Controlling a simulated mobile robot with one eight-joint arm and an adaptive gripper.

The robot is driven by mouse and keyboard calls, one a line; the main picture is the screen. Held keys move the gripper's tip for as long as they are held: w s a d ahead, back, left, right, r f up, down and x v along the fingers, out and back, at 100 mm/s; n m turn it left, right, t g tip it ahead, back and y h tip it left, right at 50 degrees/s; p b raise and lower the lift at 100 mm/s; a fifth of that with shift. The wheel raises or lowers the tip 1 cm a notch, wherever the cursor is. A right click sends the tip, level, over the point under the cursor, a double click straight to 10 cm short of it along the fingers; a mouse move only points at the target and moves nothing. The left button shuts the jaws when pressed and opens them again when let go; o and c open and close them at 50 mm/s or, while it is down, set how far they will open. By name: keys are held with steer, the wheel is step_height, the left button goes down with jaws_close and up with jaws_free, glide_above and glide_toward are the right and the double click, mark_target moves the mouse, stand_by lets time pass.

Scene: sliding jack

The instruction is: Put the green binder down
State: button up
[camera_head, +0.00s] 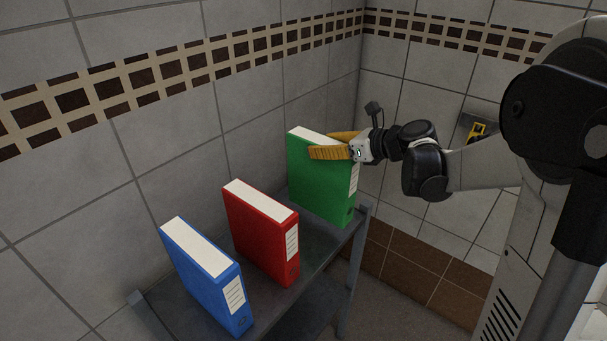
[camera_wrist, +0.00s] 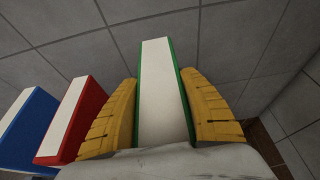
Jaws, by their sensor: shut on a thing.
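The green binder (camera_head: 318,181) stands upright at the far right end of the grey shelf (camera_head: 318,242), near the tiled wall. In the head view its lower edge appears at the shelf top; I cannot tell whether it touches. My gripper (camera_head: 331,147) has its yellow fingers shut on the upper part of the binder, one on each side. In the wrist view, the white top of the green binder (camera_wrist: 163,92) lies between the two yellow fingers of my gripper (camera_wrist: 163,112).
A red binder (camera_head: 262,234) and a blue binder (camera_head: 205,278) stand upright on the shelf to the left of the green one. A gap separates the red and green binders. The tiled wall (camera_head: 170,130) is close behind the shelf.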

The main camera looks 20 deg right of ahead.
mark_target(321, 178)
steer(key=a+f+b, duration=0.1)
steer(key=a+f, duration=0.4)
steer(key=f, duration=0.2)
steer(key=shift+w, duration=0.25)
steer(key=o, duration=1.4)
steer(key=shift+d+f, duration=0.1)
steer(key=shift+c, duration=0.2)
